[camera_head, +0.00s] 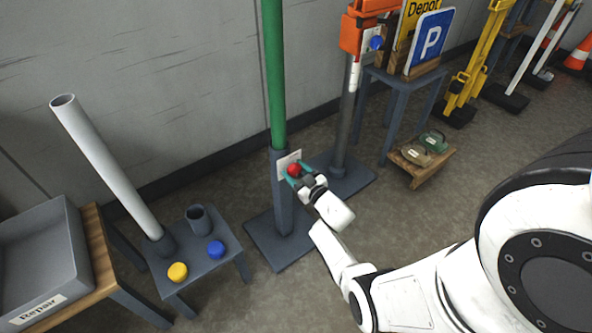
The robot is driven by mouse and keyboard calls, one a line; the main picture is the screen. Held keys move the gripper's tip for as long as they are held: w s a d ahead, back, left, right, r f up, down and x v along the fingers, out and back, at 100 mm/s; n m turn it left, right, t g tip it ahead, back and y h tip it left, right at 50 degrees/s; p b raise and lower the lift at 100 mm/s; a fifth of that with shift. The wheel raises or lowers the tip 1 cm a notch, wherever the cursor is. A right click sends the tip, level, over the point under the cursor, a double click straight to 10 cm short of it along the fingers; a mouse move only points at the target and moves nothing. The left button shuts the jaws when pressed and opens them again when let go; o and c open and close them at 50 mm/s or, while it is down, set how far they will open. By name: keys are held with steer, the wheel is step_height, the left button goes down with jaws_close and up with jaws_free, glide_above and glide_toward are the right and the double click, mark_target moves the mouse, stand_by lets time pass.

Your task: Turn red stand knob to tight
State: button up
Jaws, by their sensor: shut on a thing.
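The red knob (294,170) sits on the side of a dark grey stand (282,205) that holds an upright green pole (274,75). A white label plate (287,160) is behind the knob; its marks are too small to read. My gripper (296,173) reaches in from the right and is shut on the red knob, with its fingers at the knob's sides. The knob's turn position cannot be told from this view.
A low table (205,262) at left holds a leaning grey tube (105,165), a yellow knob (177,271) and a blue knob (216,248). A second stand (340,150) is close behind. Open floor (420,215) lies to the right.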

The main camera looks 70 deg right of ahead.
steer(key=shift+a+f+m+p, duration=0.1)
steer(key=shift+m+p, duration=0.25)
steer(key=shift+m, duration=1.35)
steer(key=o, duration=0.9)
steer(key=shift+o, duration=0.2)
steer(key=p+v, duration=0.2)
steer(key=v, duration=0.8)
steer(key=shift+s, duration=0.35)
steer(key=shift+w+a, duration=0.1)
steer(key=shift+a, duration=0.05)
